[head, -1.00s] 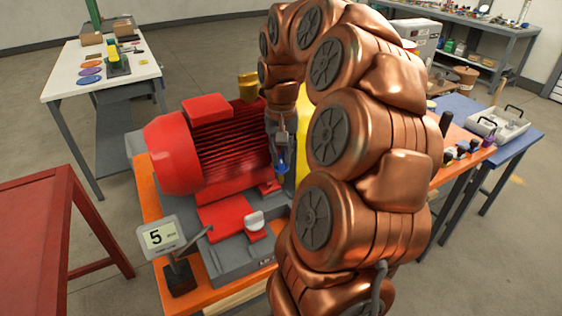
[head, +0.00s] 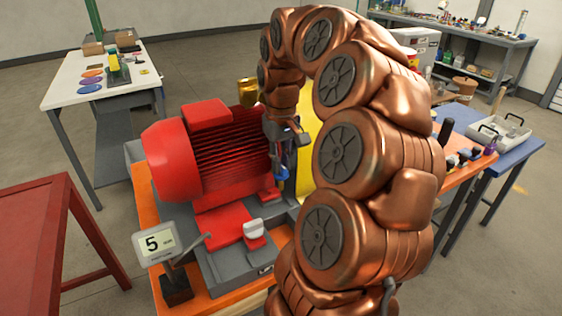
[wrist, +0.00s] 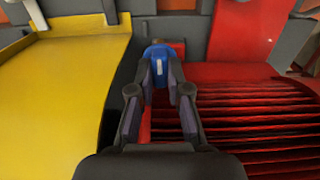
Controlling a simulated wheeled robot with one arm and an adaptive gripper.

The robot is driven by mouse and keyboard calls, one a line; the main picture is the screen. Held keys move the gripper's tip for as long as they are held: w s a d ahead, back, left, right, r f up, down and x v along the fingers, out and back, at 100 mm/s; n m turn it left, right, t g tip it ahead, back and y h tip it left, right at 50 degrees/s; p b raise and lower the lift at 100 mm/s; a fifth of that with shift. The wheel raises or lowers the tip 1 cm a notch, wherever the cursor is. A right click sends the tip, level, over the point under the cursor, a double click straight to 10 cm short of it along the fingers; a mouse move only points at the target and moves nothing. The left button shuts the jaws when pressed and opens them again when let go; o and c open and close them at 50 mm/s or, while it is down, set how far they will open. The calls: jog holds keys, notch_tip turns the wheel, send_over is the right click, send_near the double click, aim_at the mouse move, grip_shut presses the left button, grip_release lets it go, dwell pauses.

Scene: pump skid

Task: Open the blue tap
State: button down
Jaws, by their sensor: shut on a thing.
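The blue tap (wrist: 157,52) sits between the fingertips of my gripper (wrist: 159,75) in the wrist view. The two fingers are shut on it from its left and right sides. Only the upper part of the tap shows; its lower part is hidden by the fingers. In the head view the blue tap (head: 283,172) is a small blue patch under my gripper (head: 280,158), just right of the red motor. My arm hides part of this spot, and the tap's turn angle cannot be made out.
The finned red motor (head: 205,155) stands close on the left of my gripper in the head view. A yellow guard (head: 308,130) is close on the right. A brass cup (head: 248,92) stands behind. A display reading 5 (head: 158,242) is at the front left.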

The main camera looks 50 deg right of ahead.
jog(key=c, duration=1.4)
grip_release()
notch_tip(320, 180, up, 12)
jog(key=shift+a, duration=0.1)
